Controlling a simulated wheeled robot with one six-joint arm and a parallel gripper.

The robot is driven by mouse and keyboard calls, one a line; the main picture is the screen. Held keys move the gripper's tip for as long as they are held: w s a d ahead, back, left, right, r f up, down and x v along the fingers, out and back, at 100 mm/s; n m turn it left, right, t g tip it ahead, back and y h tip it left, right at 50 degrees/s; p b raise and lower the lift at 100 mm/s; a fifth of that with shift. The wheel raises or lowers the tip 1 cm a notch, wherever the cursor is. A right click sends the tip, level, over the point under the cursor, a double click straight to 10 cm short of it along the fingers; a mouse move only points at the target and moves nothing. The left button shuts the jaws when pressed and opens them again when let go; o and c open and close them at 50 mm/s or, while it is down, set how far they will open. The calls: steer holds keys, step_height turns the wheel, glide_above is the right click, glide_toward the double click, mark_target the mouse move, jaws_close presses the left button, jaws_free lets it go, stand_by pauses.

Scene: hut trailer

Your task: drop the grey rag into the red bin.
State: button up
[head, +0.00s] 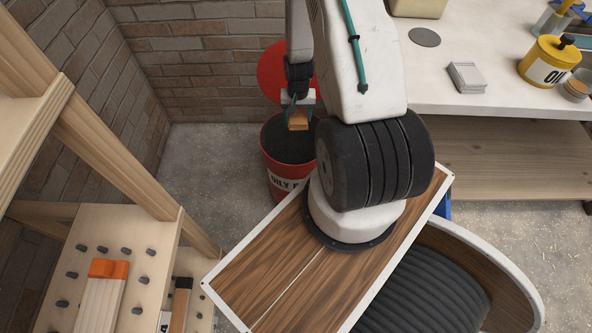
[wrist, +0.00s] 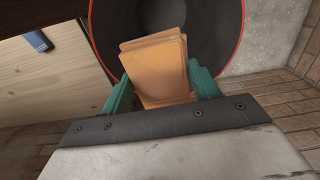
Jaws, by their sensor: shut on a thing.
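The red bin (head: 284,177) stands on the floor by the brick wall, open at the top with a dark inside and partly printed lettering on its front. My gripper (head: 298,103) is above its mouth, pointing down. It is shut on a folded orange-tan cloth-like thing (head: 298,121), not a grey one. In the wrist view the orange-tan thing (wrist: 158,68) sits between the teal fingers, with the bin's dark interior (wrist: 210,35) behind it. A light grey folded rag-like thing (head: 467,77) lies on the white bench top at right.
A round red lid (head: 270,70) is behind the bin. A yellow oil can (head: 547,62) and a small jar (head: 577,86) stand on the bench (head: 450,98). A wooden rack with pegs (head: 125,232) is at left. Concrete floor (head: 205,165) is clear left of the bin.

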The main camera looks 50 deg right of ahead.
steer(key=shift+s+d+f, duration=0.1)
steer(key=shift+f, duration=1.45)
steer(key=o, duration=1)
steer(key=shift+c, duration=0.2)
step_height(320, 180, up, 8)
steer(key=shift+f, duration=0.1)
